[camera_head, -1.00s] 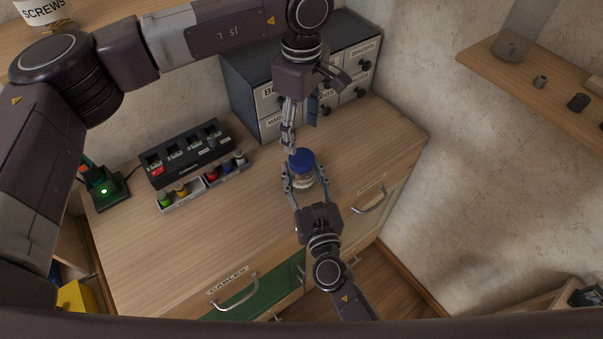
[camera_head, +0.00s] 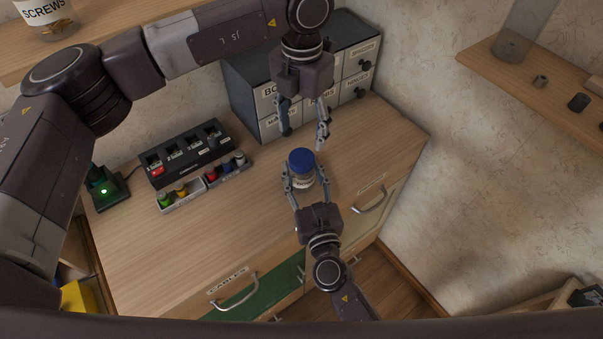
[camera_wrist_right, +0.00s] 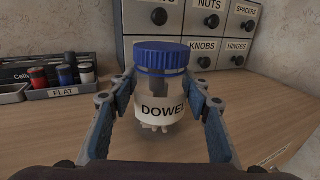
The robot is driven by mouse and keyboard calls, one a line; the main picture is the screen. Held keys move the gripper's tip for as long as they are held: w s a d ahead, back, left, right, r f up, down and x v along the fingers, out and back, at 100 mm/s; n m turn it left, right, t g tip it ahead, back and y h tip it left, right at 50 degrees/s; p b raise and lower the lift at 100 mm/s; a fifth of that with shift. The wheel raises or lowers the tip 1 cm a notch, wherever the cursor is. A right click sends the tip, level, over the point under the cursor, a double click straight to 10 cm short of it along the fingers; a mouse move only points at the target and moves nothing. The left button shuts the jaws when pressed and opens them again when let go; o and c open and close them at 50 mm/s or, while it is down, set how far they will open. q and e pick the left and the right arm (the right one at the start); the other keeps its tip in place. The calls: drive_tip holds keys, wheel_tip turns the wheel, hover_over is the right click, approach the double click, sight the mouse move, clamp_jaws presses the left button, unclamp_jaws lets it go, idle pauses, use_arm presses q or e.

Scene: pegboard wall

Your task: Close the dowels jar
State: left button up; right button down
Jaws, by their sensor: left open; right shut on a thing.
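The dowels jar (camera_head: 301,180) stands upright on the wooden counter, a clear jar with a white label. Its blue lid (camera_head: 301,160) sits on top of it. In the right wrist view the jar (camera_wrist_right: 162,109) shows its "DOWEL" label, with the ribbed blue lid (camera_wrist_right: 161,56) over the mouth; I cannot tell whether it is screwed tight. My right gripper (camera_head: 301,190) is shut on the jar's body, one finger on each side. My left gripper (camera_head: 304,139) is open and empty, pointing down above and behind the jar, apart from the lid.
A grey drawer cabinet (camera_head: 262,88) stands behind the left gripper. A black battery charger (camera_head: 187,152) and a tray of coloured cells (camera_head: 203,183) are to the left. The counter's front left (camera_head: 190,250) is clear. A wall shelf (camera_head: 530,92) is at right.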

sight(302, 157)
use_arm(q)
drive_tip(key=n, duration=0.5)
drive_tip(key=shift+f, duration=0.1)
drive_tip(key=shift+f, duration=3.95)
drive_tip(key=shift+c, duration=0.2)
